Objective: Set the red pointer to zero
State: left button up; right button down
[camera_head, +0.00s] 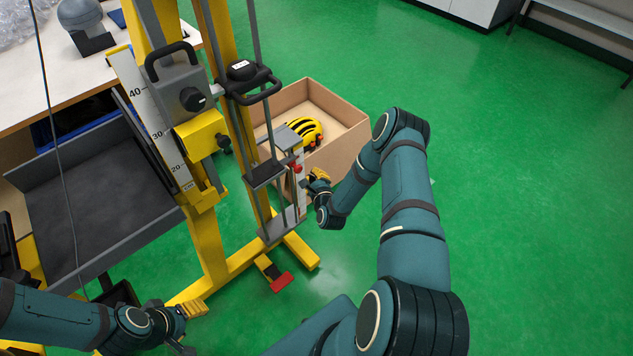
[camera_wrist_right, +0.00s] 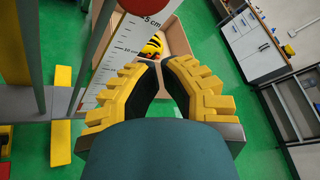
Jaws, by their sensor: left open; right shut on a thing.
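The red pointer (camera_head: 297,168) sits on the small white scale (camera_head: 301,190) on the right side of the yellow drop tower. In the right wrist view, a red disc of the pointer (camera_wrist_right: 137,4) shows at the top edge, just above the 5 cm mark on the scale (camera_wrist_right: 122,48). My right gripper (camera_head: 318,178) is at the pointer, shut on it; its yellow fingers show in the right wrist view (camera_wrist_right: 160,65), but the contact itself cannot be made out. My left gripper (camera_head: 192,312) is open and empty, low near the tower's yellow foot.
A cardboard box (camera_head: 345,140) with a yellow-black helmet (camera_head: 304,131) stands behind the small scale. The tower has a tall scale (camera_head: 150,115) and a black-handled carriage (camera_head: 185,90). A red pedal (camera_head: 282,282) is at the base. Green floor is clear on the right.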

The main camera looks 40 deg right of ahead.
jog(key=p+v, duration=0.2)
jog(key=v, duration=0.8)
jog(key=shift+w+r, duration=0.1)
jog(key=shift+r, duration=0.05)
